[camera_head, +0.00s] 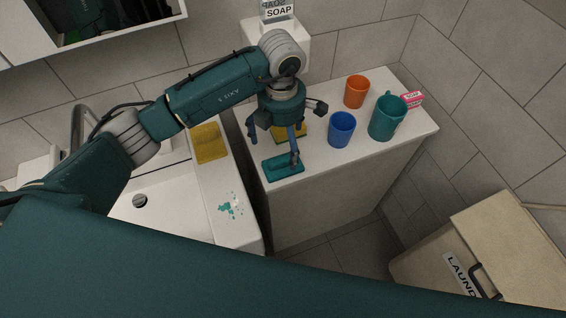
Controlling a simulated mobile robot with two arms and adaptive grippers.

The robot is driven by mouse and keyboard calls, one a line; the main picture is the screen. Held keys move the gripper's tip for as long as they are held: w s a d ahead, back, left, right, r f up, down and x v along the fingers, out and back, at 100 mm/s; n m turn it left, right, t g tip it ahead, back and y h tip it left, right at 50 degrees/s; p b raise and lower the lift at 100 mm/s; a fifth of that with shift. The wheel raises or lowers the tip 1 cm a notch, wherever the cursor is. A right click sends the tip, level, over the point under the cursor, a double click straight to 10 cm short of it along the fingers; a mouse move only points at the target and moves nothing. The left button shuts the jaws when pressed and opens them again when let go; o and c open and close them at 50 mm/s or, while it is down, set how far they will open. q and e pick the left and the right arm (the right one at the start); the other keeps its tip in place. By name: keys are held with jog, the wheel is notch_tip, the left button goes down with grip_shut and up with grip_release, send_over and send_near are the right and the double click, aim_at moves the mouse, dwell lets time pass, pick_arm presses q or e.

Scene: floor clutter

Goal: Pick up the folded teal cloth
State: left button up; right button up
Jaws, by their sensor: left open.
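The folded teal cloth (281,168) lies flat near the front left corner of the white cabinet top. My left gripper (284,137) hangs over that corner with its fingers spread and nothing held. One finger reaches down in front of the cloth's right part and overlaps it in the picture. I cannot tell whether it touches the cloth. My right gripper is not in view.
A yellow-and-green item (291,136) shows partly behind the gripper. A blue cup (341,131), an orange cup (356,92), a teal mug (387,118) and a pink box (412,99) stand to the right. A yellow cloth (209,143) lies by the sink (230,232).

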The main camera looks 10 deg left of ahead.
aim_at(281, 157)
pick_arm(q)
jog(key=shift+f, duration=0.6)
jog(key=f+p, duration=0.1)
jog(key=f, duration=0.1)
jog(key=f+p, duration=0.1)
jog(key=f, duration=0.1)
jog(key=shift+s+a+f, duration=0.1)
jog(key=shift+s+f, duration=0.1)
jog(key=shift+f, duration=0.35)
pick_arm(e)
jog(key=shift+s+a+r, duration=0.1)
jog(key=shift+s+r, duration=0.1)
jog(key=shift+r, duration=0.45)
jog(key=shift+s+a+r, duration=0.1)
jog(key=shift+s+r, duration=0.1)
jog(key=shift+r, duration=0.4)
pick_arm(q)
jog(key=shift+c, duration=0.8)
jog(key=c, duration=0.9)
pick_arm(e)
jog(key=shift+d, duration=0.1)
